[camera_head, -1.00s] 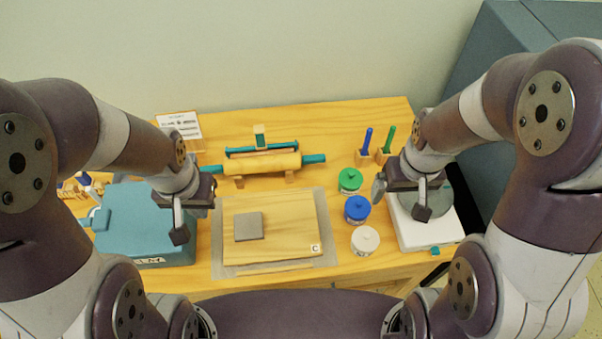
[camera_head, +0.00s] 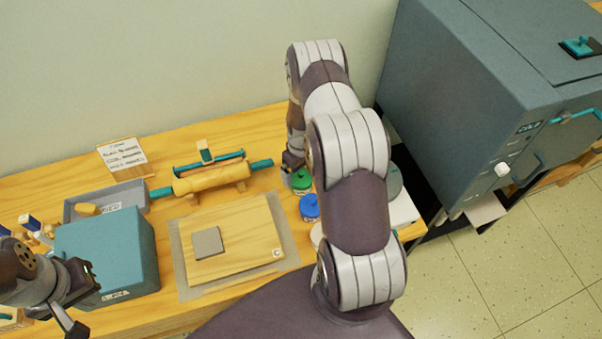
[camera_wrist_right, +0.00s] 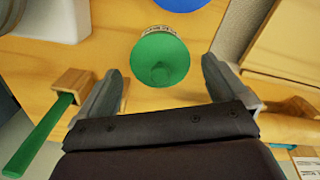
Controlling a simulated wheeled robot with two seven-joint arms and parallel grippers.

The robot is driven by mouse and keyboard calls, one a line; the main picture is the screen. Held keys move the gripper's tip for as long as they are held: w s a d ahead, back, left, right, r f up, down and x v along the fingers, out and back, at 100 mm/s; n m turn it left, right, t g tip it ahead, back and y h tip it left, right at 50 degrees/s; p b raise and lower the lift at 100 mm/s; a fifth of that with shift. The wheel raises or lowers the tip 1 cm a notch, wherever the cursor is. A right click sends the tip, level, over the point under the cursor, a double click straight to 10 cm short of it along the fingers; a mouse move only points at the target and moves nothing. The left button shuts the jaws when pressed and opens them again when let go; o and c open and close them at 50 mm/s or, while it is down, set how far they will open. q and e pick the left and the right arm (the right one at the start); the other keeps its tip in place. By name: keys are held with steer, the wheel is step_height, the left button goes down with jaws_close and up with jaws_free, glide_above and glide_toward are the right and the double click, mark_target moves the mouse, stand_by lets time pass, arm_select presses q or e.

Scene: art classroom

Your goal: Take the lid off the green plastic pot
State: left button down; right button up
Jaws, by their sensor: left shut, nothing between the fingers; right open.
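The green pot (camera_head: 302,181) stands on the wooden table at the back of a row of pots, with its green knobbed lid on. In the right wrist view the round green lid (camera_wrist_right: 160,48) lies between and just beyond the two fingers. My right gripper (camera_head: 292,166) is open and close to the green pot; the fingers look apart from the lid. In the head view my right arm partly hides that area. My left gripper (camera_head: 82,292) is shut and empty at the lower left, beside the teal box.
The blue-lidded pot (camera_head: 309,208) stands just in front of the green one. A holder with a green-handled tool (camera_wrist_right: 45,132) is close to the left finger in the wrist view. The rolling pin (camera_head: 212,177) and board (camera_head: 240,250) lie left of the pots.

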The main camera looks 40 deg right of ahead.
steer(key=shift+f, duration=0.6)
steer(key=c, duration=1)
steer(key=shift+r, duration=0.1)
